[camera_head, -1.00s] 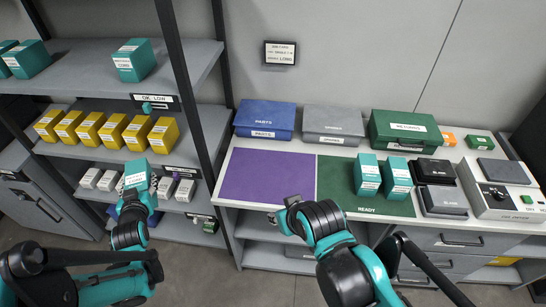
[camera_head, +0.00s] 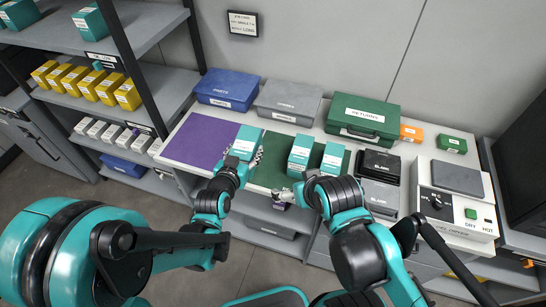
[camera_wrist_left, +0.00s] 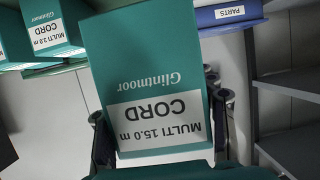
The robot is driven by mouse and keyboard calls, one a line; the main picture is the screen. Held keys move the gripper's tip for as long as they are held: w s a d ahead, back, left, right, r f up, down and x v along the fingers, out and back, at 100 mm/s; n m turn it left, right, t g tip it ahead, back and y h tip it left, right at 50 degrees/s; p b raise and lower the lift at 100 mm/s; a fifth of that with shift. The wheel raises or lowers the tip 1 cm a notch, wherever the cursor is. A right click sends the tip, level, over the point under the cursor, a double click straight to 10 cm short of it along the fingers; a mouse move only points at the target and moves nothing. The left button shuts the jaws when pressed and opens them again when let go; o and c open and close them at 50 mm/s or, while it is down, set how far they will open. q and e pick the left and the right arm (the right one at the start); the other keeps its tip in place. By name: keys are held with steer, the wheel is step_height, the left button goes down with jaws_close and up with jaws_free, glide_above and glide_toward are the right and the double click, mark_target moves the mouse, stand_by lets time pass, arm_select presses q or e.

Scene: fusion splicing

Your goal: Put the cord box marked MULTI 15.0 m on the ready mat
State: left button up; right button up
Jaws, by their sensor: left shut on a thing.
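My left gripper (camera_head: 240,160) is shut on a teal cord box (camera_head: 246,141). In the left wrist view this box (camera_wrist_left: 145,80) fills the middle, its label upside down and reading MULTI 15.0 m CORD. In the head view it is at the border of the purple mat and the green ready mat (camera_head: 268,173); whether it touches the table cannot be told. Two other teal cord boxes, a left one (camera_head: 299,155) and a right one (camera_head: 331,160), stand on the ready mat. My right gripper (camera_head: 282,196) is near the table's front edge, its jaws unclear.
The purple mat (camera_head: 196,141) is bare. Behind stand a blue parts box (camera_head: 228,88), a grey box (camera_head: 288,102) and a green returns case (camera_head: 362,118). Dark boxes (camera_head: 379,165) and an oven-like device (camera_head: 452,204) are right. Shelves with yellow boxes (camera_head: 127,94) are left.

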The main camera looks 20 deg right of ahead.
arm_select(q)
steer(key=shift+m+g+h, duration=0.3)
steer(key=shift+m+h, duration=0.2)
steer(key=w+d+f+b, duration=0.1)
steer(key=w+d+f, duration=0.1)
steer(key=d, duration=0.1)
steer(key=w+d+f+b, duration=0.1)
steer(key=w+d+f, duration=0.1)
steer(key=w+d, duration=0.1)
steer(key=w+d+f+b, duration=0.1)
steer(key=w+d+f, duration=0.1)
steer(key=d+f, duration=0.1)
steer(key=shift+w+d, duration=0.2)
steer(key=shift+d, duration=0.3)
step_height(320, 180, down, 4)
steer(key=shift+f+b, duration=0.1)
steer(key=shift+b, duration=0.9)
steer(key=o, duration=0.9)
steer(key=shift+f, duration=0.1)
steer(key=o, duration=0.4)
